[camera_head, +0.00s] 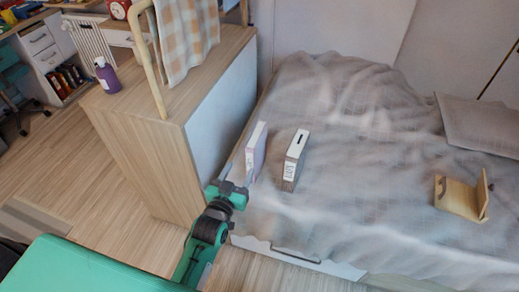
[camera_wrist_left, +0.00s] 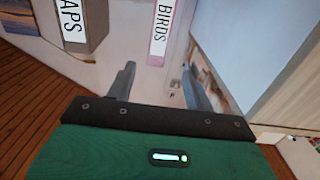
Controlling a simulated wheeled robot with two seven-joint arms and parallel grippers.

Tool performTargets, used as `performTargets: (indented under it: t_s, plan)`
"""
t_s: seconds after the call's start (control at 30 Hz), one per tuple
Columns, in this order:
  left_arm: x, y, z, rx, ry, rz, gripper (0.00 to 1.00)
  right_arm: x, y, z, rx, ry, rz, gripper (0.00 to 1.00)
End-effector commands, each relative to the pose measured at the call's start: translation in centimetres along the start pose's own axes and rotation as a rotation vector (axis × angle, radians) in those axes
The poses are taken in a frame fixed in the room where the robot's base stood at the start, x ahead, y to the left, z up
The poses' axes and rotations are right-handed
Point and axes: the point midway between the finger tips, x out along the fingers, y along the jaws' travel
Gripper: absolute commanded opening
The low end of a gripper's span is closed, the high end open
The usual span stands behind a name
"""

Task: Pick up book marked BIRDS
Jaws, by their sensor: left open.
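The book marked BIRDS (camera_wrist_left: 162,30) has a pale pink-edged spine and stands upright. In the head view the thin pale book (camera_head: 256,150) stands near the left edge of the bed. My left gripper (camera_head: 238,173) is open, empty and just on the near side of it. In the left wrist view the book's lower end lies ahead, between the directions of the two spread fingers (camera_wrist_left: 158,66); whether they touch it I cannot tell. My right gripper is not in view.
A thicker book (camera_head: 294,162), its label partly cut off to "APS" in the wrist view (camera_wrist_left: 82,28), stands close to the right. A wooden cabinet (camera_head: 150,145) borders the bed (camera_head: 350,190) on the left. A wooden stand (camera_head: 458,197) lies farther right.

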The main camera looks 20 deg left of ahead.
Motion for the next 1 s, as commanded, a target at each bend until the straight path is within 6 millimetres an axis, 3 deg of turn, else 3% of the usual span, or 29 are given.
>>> performTargets:
  t_s: [0.33,0.67,1.0]
  plan:
    - [5.8,0.0,0.0,0.000,0.000,0.001,0.53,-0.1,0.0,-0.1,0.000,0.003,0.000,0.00]
    - [8.0,0.1,0.0,0.000,-0.002,0.001,0.53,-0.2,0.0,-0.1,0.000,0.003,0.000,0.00]
    - [12.2,0.5,-0.1,-0.001,-0.002,0.001,0.53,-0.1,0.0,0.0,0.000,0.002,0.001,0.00]
